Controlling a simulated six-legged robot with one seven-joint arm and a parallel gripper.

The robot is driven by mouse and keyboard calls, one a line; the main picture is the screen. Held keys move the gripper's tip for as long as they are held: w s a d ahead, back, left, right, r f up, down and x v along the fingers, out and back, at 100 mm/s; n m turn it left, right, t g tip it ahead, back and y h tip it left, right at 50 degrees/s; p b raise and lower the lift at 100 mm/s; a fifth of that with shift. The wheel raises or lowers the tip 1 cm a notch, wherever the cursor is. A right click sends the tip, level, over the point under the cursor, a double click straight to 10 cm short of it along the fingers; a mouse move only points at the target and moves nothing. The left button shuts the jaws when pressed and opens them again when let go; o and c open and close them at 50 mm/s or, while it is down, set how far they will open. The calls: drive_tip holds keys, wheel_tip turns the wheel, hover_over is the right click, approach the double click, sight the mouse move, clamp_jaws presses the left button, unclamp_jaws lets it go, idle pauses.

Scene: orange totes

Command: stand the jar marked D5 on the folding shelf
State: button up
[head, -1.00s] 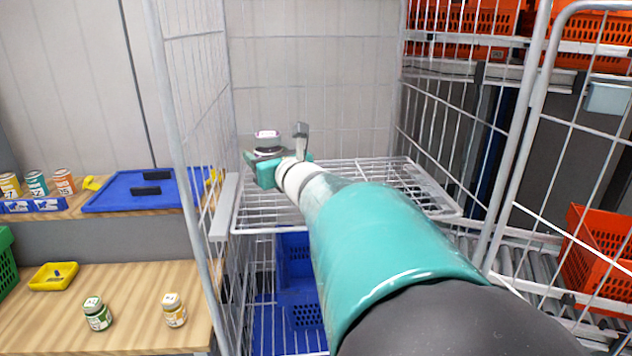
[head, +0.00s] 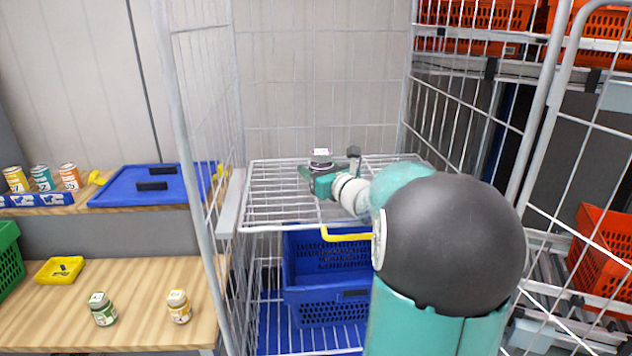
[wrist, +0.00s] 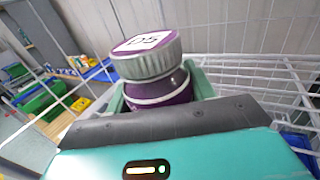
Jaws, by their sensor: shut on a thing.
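The jar marked D5 (wrist: 150,75) has a grey lid with a white label and a purple body. My gripper (head: 330,170) is shut on it and holds it upright. The jar's lid also shows in the head view (head: 320,157). The folding shelf (head: 268,195) is a white wire shelf inside the roll cage. My gripper and the jar are over the shelf's back middle part in the head view. The jar's base is hidden by the gripper, so I cannot tell whether it touches the wires.
Cage side bars (head: 188,150) stand left and right of the shelf. A blue crate (head: 330,306) sits below it. The shelf's left part is clear.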

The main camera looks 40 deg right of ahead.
drive_tip(key=shift+d+f, duration=0.3)
drive_tip(key=shift+f, duration=1.5)
drive_tip(key=shift+f, duration=0.1)
drive_tip(key=o, duration=1.2)
drive_tip(key=shift+f, duration=0.1)
